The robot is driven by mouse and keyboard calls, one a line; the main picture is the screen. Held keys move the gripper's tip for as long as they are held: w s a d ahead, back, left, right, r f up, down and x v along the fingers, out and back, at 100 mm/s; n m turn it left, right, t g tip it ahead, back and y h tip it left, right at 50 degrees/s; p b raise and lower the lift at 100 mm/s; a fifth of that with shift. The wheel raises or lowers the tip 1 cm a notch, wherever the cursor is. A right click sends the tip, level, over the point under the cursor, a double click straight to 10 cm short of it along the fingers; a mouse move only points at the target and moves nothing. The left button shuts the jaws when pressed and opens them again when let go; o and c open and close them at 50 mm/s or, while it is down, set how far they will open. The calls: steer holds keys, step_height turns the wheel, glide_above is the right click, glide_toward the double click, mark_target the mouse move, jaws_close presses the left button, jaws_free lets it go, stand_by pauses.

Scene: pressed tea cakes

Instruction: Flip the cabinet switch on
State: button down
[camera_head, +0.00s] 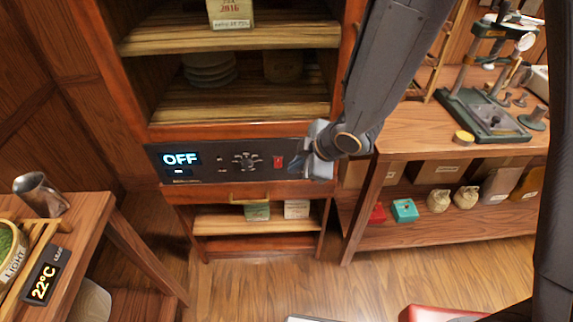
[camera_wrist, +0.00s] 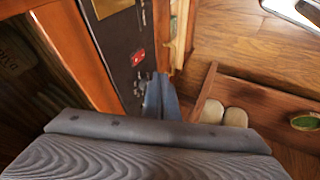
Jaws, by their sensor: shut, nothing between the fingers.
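The cabinet (camera_head: 250,132) has a dark control panel (camera_head: 208,172) across its front, below the shelves. The panel's display (camera_head: 181,158) reads "OFF". A small red switch (camera_head: 279,162) sits near the panel's right end; it also shows in the wrist view (camera_wrist: 138,57). My gripper (camera_head: 316,168) is shut and empty, just right of the switch at the panel's right end. In the wrist view my gripper's fingers (camera_wrist: 160,90) point toward the panel, below and right of the switch. I cannot tell whether they touch the panel.
A wooden bench (camera_head: 400,140) with a green-based press (camera_head: 485,112) stands right of the cabinet. The floor (camera_head: 260,280) in front of the cabinet is mostly clear.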

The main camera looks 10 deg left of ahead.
mark_target(281, 165)
steer(key=shift+w+a+f+p, duration=0.45)
steer(key=shift+w+a+f, duration=0.45)
steer(key=shift+w+f, duration=0.45)
steer(key=shift+w+a+f+p, duration=0.5)
steer(key=shift+w+a+f, duration=0.55)
steer(key=shift+f, duration=0.5)
steer(key=shift+w+a+f+p, duration=0.45)
steer(key=shift+w+a+f, duration=0.3)
steer(key=shift+w+f, duration=0.65)
steer(key=shift+f, duration=0.1)
steer(key=shift+w+f, duration=0.1)
steer(key=shift+w, duration=0.05)
steer(key=shift+r, duration=0.2)
